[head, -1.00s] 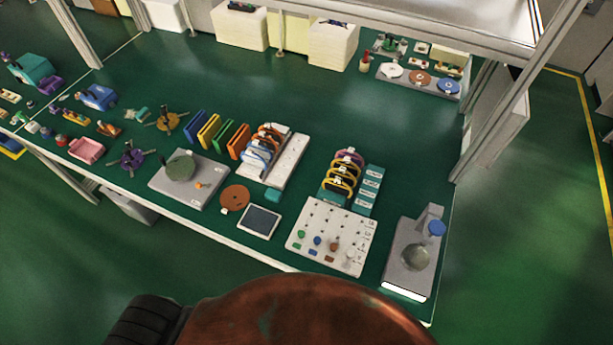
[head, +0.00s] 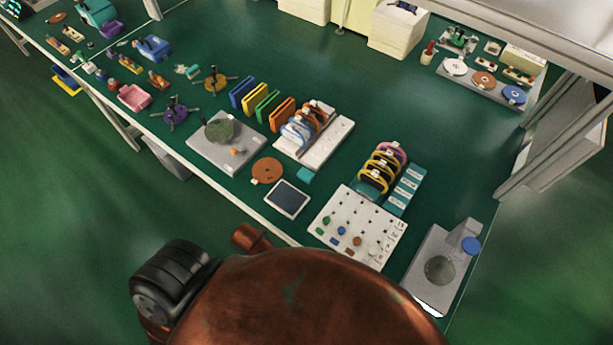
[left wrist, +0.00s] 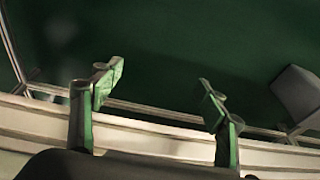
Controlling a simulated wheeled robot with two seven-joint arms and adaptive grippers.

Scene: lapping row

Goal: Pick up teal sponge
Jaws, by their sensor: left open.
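A small teal block (head: 305,175), which looks like the teal sponge, lies on the green bench top in the head view. It sits between the white rack with orange and blue rings and the dark tablet, near the brown disc. My left gripper (left wrist: 160,93) shows in the left wrist view with its two green-lit fingers wide apart and nothing between them. No sponge shows in that view. The left fingers do not show in the head view. My right gripper is in neither view.
Near the sponge are a brown disc (head: 267,171), a tablet (head: 287,199), a white ring rack (head: 336,138) and a pegged white board (head: 343,248). A grey plate (head: 210,155) lies left. Bench posts rise at the right.

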